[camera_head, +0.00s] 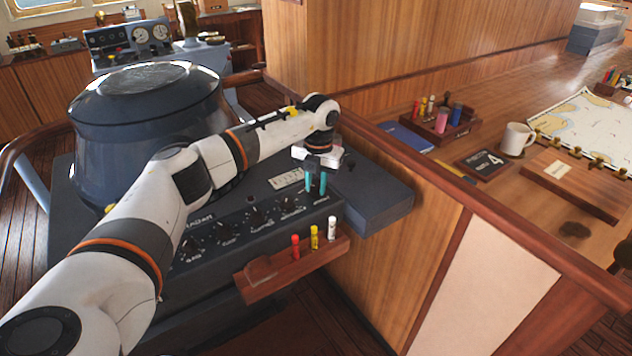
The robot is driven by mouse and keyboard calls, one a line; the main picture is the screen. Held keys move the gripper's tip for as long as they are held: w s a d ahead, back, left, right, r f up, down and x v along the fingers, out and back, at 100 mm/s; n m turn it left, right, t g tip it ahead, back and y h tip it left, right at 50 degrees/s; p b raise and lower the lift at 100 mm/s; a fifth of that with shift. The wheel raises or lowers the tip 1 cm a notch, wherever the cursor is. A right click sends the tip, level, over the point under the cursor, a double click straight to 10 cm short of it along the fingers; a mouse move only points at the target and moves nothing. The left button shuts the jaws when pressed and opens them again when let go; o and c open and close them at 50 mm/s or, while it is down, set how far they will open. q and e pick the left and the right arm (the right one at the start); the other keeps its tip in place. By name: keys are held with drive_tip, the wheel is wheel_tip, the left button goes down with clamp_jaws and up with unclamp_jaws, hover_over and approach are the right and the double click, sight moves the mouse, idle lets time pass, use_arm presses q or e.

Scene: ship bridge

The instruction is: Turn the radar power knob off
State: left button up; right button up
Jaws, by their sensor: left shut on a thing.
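The radar console (372,205) is a dark blue-grey unit with a drum-shaped radar hood (145,125) on its left. Its front panel carries a row of black knobs, among them one near the middle (257,216); their labels are too small to read, so I cannot tell which is marked power. My left arm reaches in from the left across the panel. My left gripper (316,186) points down with its teal fingers at the right end of the row, shut on the rightmost knob there. The fingers mostly hide that knob and its pointer. My right gripper is not in view.
A wooden rack (270,282) with red, yellow and white markers juts from the console's front below the knobs. To the right, a wooden chart desk holds a white mug (516,139), a pen tray (440,130), a blue book (404,137) and a chart (590,122).

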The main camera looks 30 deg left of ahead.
sight(319, 186)
use_arm(q)
drive_tip(key=shift+w+r+n, duration=0.1)
drive_tip(key=shift+n, duration=0.2)
drive_tip(key=o, duration=1)
drive_tip(key=shift+r, duration=0.4)
drive_tip(key=r+b, duration=0.3)
drive_tip(key=r, duration=0.8)
drive_tip(key=shift+d, duration=0.2)
drive_tip(key=shift+d, duration=0.1)
